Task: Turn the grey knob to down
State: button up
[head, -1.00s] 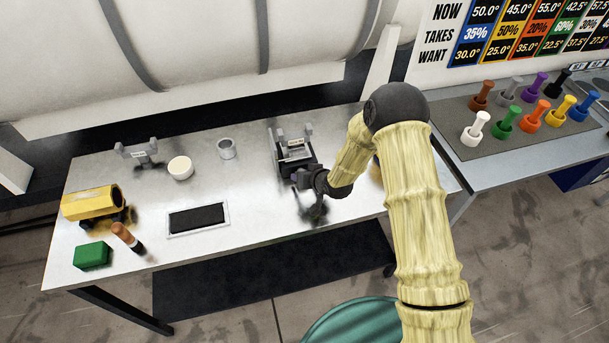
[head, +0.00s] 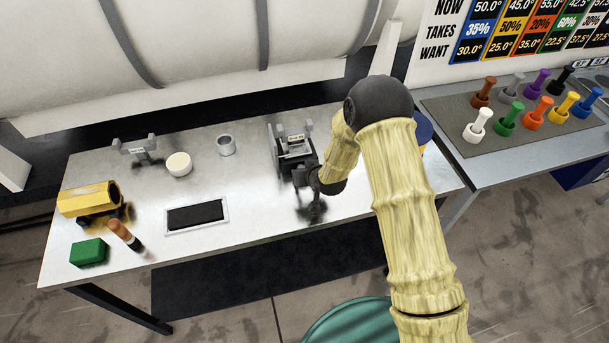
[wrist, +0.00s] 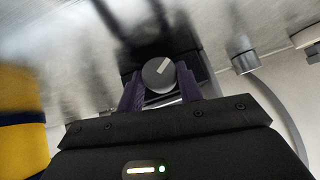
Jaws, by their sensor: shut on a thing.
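The grey knob (wrist: 158,74) shows in the wrist view as a round dial with a pale pointer line. The line runs slanted, toward the upper right of that picture. My gripper (wrist: 160,90) has its two purple fingers on either side of the knob, shut on it. In the head view my gripper (head: 303,178) is at the front of the dark device with grey uprights (head: 293,150), and the knob is hidden there behind my gripper and arm.
On the metal table (head: 260,205) stand a grey cup (head: 226,145), a cream round pot (head: 179,164), a dark framed pad (head: 196,215), a yellow cylinder (head: 90,199) and a green block (head: 89,251). Coloured pegs stand on the right bench (head: 450,110). A blue and yellow object (wrist: 20,120) is close left in the wrist view.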

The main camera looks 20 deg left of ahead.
jog(key=shift+s+a+f+n+t+h+b, duration=0.15)
jog(key=shift+a+n+t+h+b, duration=0.1)
jog(key=shift+n+t+h+b, duration=0.7)
jog(key=shift+h+b, duration=0.45)
jog(key=shift+b, duration=0.2)
jog(key=o, duration=0.7)
jog(key=shift+r, duration=0.2)
jog(key=b+v, duration=0.2)
jog(key=v, duration=1.5)
jog(key=shift+s+a, duration=0.1)
jog(key=shift+s, duration=0.15)
